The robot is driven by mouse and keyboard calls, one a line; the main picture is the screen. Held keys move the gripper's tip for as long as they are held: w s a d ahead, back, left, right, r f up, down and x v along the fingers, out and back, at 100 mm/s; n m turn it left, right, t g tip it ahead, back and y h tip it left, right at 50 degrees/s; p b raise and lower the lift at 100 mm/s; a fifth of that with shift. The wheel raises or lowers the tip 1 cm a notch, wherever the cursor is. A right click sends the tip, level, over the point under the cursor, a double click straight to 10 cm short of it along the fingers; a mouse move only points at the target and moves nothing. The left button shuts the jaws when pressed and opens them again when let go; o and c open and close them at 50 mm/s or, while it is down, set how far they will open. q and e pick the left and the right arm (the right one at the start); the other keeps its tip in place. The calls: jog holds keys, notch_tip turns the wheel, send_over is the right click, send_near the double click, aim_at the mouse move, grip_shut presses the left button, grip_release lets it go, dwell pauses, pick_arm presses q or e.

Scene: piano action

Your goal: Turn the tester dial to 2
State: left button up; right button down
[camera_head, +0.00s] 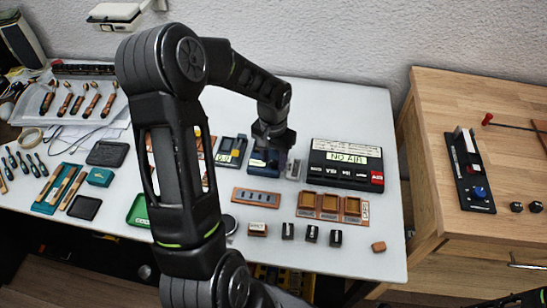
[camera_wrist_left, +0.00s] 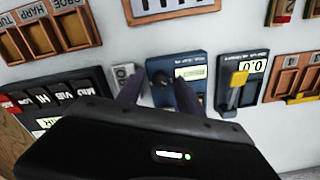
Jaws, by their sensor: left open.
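The blue tester box (camera_wrist_left: 187,66) has a small lit display (camera_wrist_left: 190,72) and a dark round dial (camera_wrist_left: 160,79) in the wrist view.
A black box reading NO AIR (camera_head: 345,164) stands right of the tester. A small grey block (camera_head: 293,168) is between them. A gauge with a yellow lever (camera_wrist_left: 238,80) is on the tester's other side. A wooden slotted plate (camera_head: 256,197) lies in front.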

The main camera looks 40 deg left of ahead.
pick_arm(q)
jog(key=shift+c, duration=0.2)
grip_shut()
jog(key=shift+m, duration=0.3)
dwell(0.4)
jog(key=m, duration=0.5)
jog(key=m+p, duration=0.1)
jog(key=m, duration=0.5)
dwell(0.5)
jog(key=shift+o, duration=0.2)
grip_release()
